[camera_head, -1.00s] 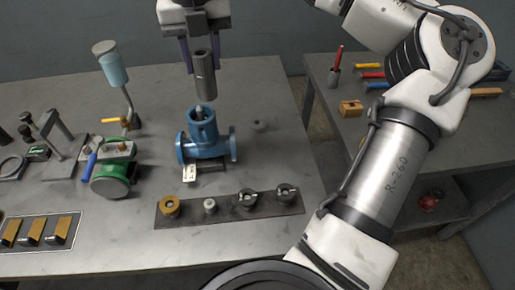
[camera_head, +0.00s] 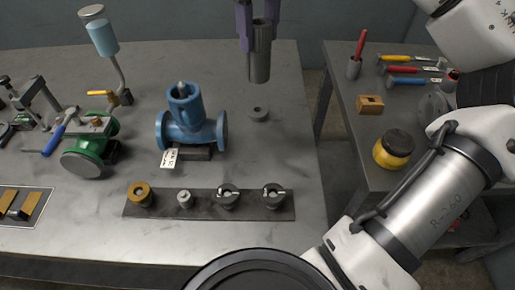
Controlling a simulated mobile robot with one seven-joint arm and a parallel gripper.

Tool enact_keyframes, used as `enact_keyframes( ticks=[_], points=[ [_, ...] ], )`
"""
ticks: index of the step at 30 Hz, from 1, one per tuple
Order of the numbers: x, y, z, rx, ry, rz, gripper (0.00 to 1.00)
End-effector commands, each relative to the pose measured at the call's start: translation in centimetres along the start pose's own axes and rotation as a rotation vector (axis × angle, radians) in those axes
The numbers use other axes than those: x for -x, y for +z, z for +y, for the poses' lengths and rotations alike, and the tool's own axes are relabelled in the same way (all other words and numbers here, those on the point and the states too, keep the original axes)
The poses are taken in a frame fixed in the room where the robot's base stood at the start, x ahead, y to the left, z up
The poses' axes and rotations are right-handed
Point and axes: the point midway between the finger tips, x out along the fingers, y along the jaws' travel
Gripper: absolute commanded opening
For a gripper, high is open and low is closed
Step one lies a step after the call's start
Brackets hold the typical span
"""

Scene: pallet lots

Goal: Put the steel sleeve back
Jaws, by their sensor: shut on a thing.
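The steel sleeve (camera_head: 260,54) is a dark grey hollow cylinder held upright between the purple fingers of my gripper (camera_head: 259,38). My gripper is shut on it, and the gripper's upper part is cut off by the top edge. The sleeve hangs in the air, apart from the bench.
A dark strip (camera_head: 158,211) with several small fittings lies at the bench front. A green pump (camera_head: 90,150) and a blue-topped oiler (camera_head: 103,40) stand left. A side bench at right holds hand tools, a wooden block (camera_head: 369,104) and a yellow pot (camera_head: 394,150).

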Motion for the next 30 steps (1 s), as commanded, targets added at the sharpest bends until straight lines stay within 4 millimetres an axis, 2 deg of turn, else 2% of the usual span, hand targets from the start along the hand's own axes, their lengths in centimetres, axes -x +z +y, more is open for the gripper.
enact_keyframes(
  ticks=[5, 18, 21, 30],
  points=[
    [-1.2, -0.5, -0.2, 0.014, 0.001, 0.0, 0.09],
    [-12.3, -0.5, -0.1, 0.013, 0.002, 0.002, 0.09],
    [-14.2, -0.5, -0.1, 0.012, 0.001, 0.001, 0.09],
    [-17.4, -0.5, -0.1, 0.013, 0.001, 0.0, 0.09]
  ],
)
